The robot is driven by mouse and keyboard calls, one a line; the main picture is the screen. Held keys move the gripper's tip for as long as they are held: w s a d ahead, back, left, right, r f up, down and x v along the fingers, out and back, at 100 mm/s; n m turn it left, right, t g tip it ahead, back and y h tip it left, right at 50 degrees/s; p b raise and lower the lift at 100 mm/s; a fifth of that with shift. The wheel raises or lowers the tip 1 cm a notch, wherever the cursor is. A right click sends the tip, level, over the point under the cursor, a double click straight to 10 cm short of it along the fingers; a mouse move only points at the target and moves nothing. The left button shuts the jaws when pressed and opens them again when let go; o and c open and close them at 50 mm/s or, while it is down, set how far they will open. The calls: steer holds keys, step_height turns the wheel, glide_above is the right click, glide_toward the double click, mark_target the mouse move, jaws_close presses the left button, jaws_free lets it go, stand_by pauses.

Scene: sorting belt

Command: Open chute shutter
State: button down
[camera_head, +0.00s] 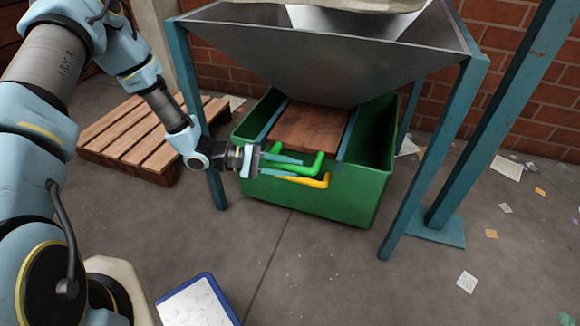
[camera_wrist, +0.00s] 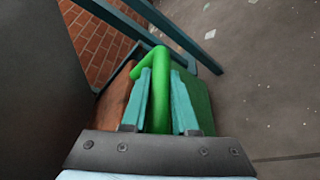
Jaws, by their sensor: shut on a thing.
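The chute shutter (camera_head: 310,130) is a rusty brown plate lying under the grey hopper (camera_head: 330,55), between two blue rails. A green bent handle (camera_head: 318,164) is at its front edge. My gripper (camera_head: 299,167) is at the handle, with its teal fingers shut on it. The shutter's brown surface (camera_wrist: 116,93) shows left of the fingers there. The hopper hides the shutter's rear part.
A green bin (camera_head: 335,201) stands under the hopper, with a yellow bar (camera_head: 312,181) just below the green handle. Blue hopper legs (camera_head: 199,120) flank it. A wooden pallet (camera_head: 140,137) lies left; a blue-rimmed tray (camera_head: 197,305) lies in front. Paper scraps litter the right floor.

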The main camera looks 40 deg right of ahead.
stand_by(0.5)
steer(key=s+a+p, duration=0.5)
steer(key=s+a, duration=0.3)
steer(key=a, duration=0.5)
steer(key=shift+d, duration=0.1)
steer(key=c, duration=0.7)
jaws_free()
steer(key=p+v, duration=0.1)
steer(key=v, duration=0.9)
steer(key=shift+w+a, duration=0.25)
steer(key=shift+a, duration=0.1)
